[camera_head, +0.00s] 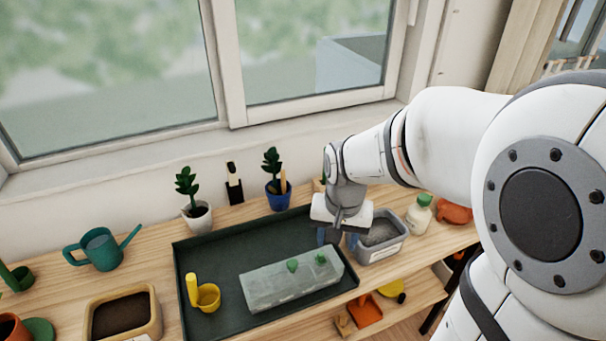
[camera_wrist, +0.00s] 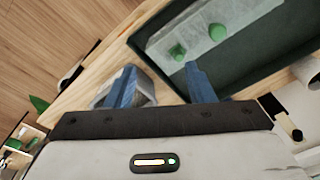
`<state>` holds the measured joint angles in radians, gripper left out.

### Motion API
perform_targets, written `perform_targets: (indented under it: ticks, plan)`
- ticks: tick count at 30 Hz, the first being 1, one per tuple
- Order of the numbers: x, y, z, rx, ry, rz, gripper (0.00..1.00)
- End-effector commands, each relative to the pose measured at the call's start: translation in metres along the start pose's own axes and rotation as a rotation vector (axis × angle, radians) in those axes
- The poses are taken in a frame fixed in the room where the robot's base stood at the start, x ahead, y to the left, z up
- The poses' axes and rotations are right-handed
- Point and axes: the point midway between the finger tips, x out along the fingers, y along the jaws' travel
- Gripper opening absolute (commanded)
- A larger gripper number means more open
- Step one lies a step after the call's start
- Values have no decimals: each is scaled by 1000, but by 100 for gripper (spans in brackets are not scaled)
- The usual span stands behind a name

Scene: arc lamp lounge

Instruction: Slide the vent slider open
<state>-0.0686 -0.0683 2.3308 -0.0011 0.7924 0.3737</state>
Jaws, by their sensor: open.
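A long translucent box (camera_head: 275,290) with a pale clear lid lies in the dark green tray (camera_head: 215,262). Two green knobs stand on its lid, a left knob (camera_head: 292,265) and a right knob (camera_head: 320,259); I cannot tell which is the vent slider or how far it is open. The box (camera_wrist: 240,22) and both knobs (camera_wrist: 177,51) (camera_wrist: 217,32) also show in the wrist view. My gripper (camera_head: 335,236) is open and empty, with blue fingers (camera_wrist: 162,82), above the tray's right back end. It is apart from the knobs.
A grey bin (camera_head: 397,247) stands close to the tray's right end, beside my gripper. A yellow cup (camera_head: 208,298) is in the tray left of the box. Potted plants (camera_head: 198,216) (camera_head: 277,198) line the back; a teal watering can (camera_head: 100,250) stands left.

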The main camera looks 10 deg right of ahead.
Motion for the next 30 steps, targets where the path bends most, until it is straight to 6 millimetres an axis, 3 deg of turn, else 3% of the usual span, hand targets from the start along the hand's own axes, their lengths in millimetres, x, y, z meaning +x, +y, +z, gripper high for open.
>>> perform_targets:
  ticks: [3,9,16,24,30]
  plan:
    - [8,-16,-20,85,-43,18,39]
    - [28,-32,-36,178,-74,36,38]
    - [45,-34,-38,202,-82,41,38]
    - [87,-32,-33,200,-82,42,38]
    - [107,-32,-32,200,-79,40,38]
